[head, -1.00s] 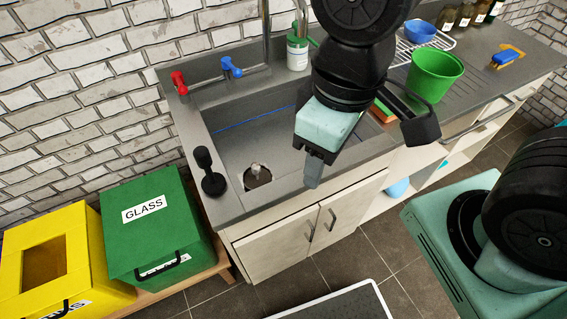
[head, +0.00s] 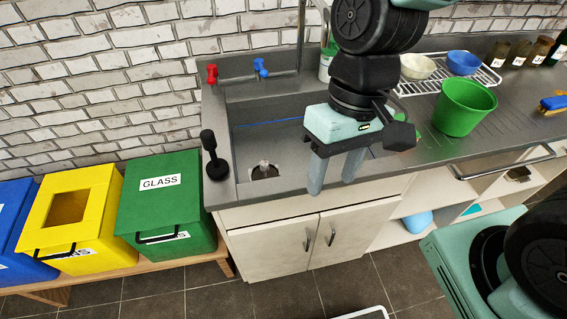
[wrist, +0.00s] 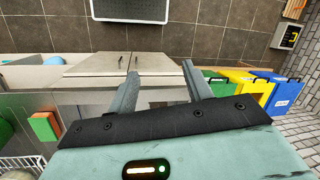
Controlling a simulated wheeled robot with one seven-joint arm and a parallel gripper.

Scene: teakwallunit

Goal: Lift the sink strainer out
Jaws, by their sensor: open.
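The sink strainer (head: 264,167) is a small light metal piece with an upright knob, sitting at the dark drain in the left part of the sink floor. The sink (head: 285,150) is a grey basin set in the worktop. My gripper (head: 334,190) is open and empty, with its two grey fingers apart. It hangs over the sink's front edge, to the right of the strainer and apart from it. In the wrist view my gripper (wrist: 165,82) shows the cabinet front and floor ahead of it. The strainer cannot be made out in that view.
A black plunger-like tool (head: 213,155) stands on the worktop left of the sink. Red (head: 212,73) and blue (head: 260,67) taps are behind it. A green bucket (head: 463,107) and dish rack stand right. Bins, including a green one (head: 167,203), line the left.

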